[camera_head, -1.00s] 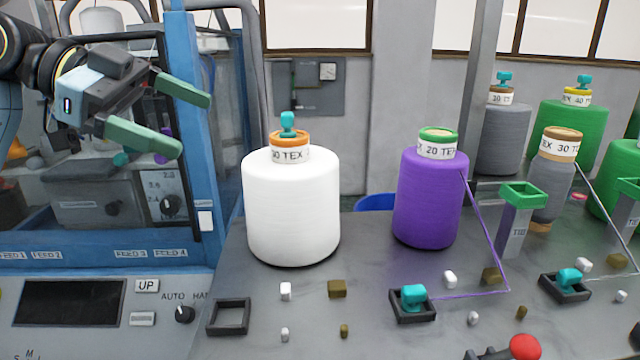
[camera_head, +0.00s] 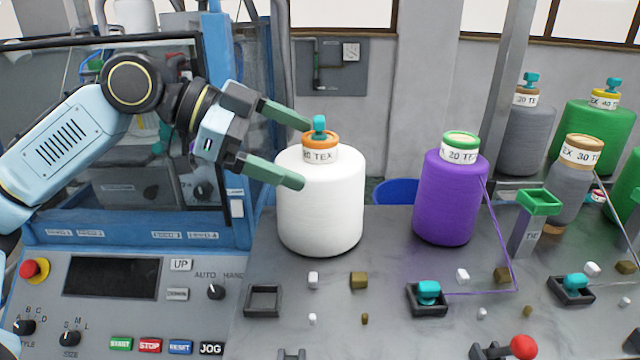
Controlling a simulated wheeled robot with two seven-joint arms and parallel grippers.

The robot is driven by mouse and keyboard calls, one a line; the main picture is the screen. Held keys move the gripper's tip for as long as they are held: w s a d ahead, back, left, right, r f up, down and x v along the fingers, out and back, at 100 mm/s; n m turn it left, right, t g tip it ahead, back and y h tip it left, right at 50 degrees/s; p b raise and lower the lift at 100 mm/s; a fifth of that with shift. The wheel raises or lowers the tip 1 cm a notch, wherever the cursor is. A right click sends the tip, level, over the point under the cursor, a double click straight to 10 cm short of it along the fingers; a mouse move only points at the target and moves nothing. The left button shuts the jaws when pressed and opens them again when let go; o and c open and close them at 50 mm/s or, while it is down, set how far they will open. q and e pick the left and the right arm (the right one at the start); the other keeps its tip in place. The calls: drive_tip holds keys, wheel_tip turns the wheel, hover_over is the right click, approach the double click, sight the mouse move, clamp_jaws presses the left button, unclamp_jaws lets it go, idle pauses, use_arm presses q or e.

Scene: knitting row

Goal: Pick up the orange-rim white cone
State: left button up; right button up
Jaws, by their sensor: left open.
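The white cone (camera_head: 325,215) stands upright on the grey table. It has an orange rim (camera_head: 320,140), a label ending in "TEX" and a teal knob (camera_head: 319,126) on top. My left gripper (camera_head: 298,152) is open, with two green fingers pointing right. In the picture its upper finger ends just left of the teal knob and its lower finger overlaps the cone's upper left side. I cannot tell whether either finger touches the cone. No cone is between the fingers as far as I can see. My right gripper is not in view.
A purple cone (camera_head: 449,200) with a green rim stands to the right, its thread running to a small black tray (camera_head: 427,300). Grey and green cones stand further right. An empty square frame (camera_head: 263,301) and small blocks lie in front. A control panel (camera_head: 130,300) is at the left.

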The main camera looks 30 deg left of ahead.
use_arm(q)
drive_tip(key=shift+p+x, duration=0.4)
drive_tip(key=shift+x, duration=0.8)
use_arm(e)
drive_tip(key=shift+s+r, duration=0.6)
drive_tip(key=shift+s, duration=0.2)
use_arm(q)
drive_tip(key=c, duration=0.9)
drive_tip(key=shift+r, duration=0.1)
drive_tip(key=c, duration=0.8)
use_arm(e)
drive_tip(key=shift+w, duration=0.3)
use_arm(q)
drive_tip(key=shift+r, duration=0.1)
